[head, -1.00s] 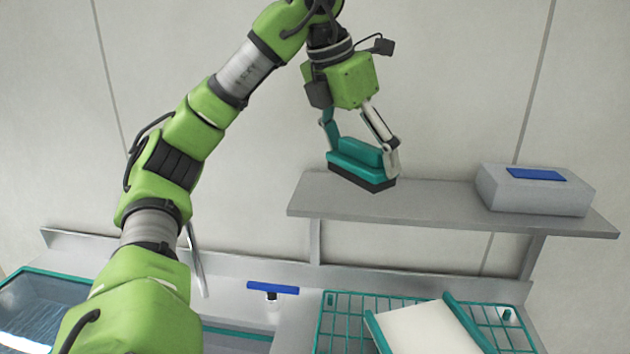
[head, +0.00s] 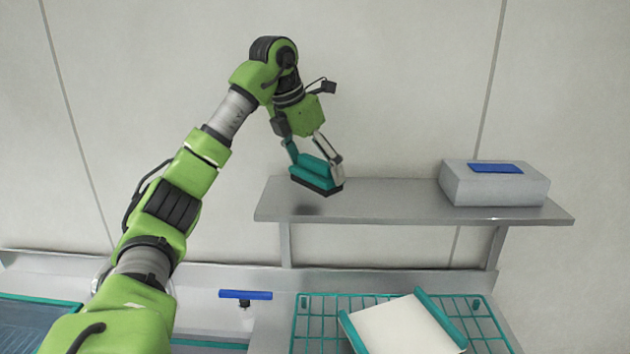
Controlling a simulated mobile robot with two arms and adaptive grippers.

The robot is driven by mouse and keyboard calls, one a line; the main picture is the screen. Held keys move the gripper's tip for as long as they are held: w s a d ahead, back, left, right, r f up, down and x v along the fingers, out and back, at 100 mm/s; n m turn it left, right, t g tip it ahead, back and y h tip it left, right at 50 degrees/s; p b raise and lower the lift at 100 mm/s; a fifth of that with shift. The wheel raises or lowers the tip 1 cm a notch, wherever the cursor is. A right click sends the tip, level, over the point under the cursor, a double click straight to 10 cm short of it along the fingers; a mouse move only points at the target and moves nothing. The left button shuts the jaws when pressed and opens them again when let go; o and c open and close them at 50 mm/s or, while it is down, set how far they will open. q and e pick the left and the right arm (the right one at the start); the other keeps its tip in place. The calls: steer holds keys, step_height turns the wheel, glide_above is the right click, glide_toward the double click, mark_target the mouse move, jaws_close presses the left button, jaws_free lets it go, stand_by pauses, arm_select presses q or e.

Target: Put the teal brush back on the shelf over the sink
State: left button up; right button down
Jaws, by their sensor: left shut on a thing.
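The teal brush (head: 316,174) has a teal body and a dark underside. My left gripper (head: 315,163) is shut on it and holds it over the left part of the grey shelf (head: 400,199). A dark shadow lies on the shelf below the brush, and the brush looks a little above the surface, slightly tilted. The sink (head: 205,343) is mostly hidden behind my left arm at the lower left. My right gripper is not in view.
A light grey box with a blue top patch (head: 493,184) stands on the shelf's right part. The shelf between brush and box is clear. Below are a teal wire rack (head: 318,317) holding a white board with teal edges (head: 403,328), and a blue-handled tap (head: 245,295).

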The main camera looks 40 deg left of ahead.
arm_select(q)
steer(key=f, duration=0.4)
steer(key=shift+w+a, duration=0.25)
steer(key=shift+a, duration=0.15)
steer(key=shift+d, duration=0.1)
steer(key=shift+f, duration=0.15)
steer(key=o, duration=0.9)
